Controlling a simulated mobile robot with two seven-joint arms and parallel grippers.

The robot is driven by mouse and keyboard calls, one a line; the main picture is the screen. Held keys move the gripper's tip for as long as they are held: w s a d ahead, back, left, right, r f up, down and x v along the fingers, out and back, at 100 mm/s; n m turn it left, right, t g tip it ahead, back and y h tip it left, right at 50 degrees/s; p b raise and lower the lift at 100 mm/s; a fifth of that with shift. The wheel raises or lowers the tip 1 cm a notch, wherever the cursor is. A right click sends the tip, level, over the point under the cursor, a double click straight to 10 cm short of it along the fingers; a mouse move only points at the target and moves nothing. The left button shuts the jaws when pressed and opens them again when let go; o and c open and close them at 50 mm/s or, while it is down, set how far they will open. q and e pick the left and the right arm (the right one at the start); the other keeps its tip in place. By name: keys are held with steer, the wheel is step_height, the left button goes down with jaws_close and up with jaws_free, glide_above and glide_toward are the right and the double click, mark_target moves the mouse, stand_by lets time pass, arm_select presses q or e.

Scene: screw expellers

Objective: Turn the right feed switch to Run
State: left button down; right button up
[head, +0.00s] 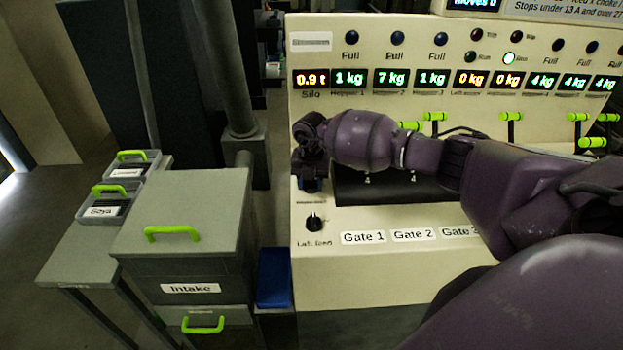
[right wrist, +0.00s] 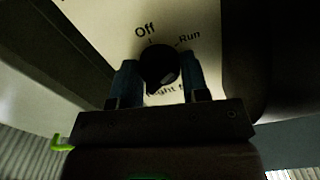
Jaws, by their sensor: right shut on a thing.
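The right feed switch (right wrist: 159,64) is a round black knob on the cream panel, seen in the right wrist view. "Off" is printed above it and "Run" to its upper right; the label below is partly hidden. My right gripper (right wrist: 158,82) is shut on the knob, with one blue-grey finger on each side. Which mark the knob points to is hard to tell. In the head view my right gripper (head: 311,184) is at the panel's left end and hides this switch. My left gripper is not in view.
The left feed switch (head: 314,222) is a black knob just below my right gripper. Gate labels (head: 363,237) line the panel's front. The Intake cabinet (head: 185,235) with green handles stands left, beside a table with two bins (head: 103,200). Green-handled levers (head: 511,117) stand behind my right arm.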

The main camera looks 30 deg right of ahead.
steer(key=shift+m, duration=0.6)
steer(key=o, duration=0.9)
step_height(320, 180, up, 11)
steer(key=shift+f, duration=0.1)
stand_by(0.5)
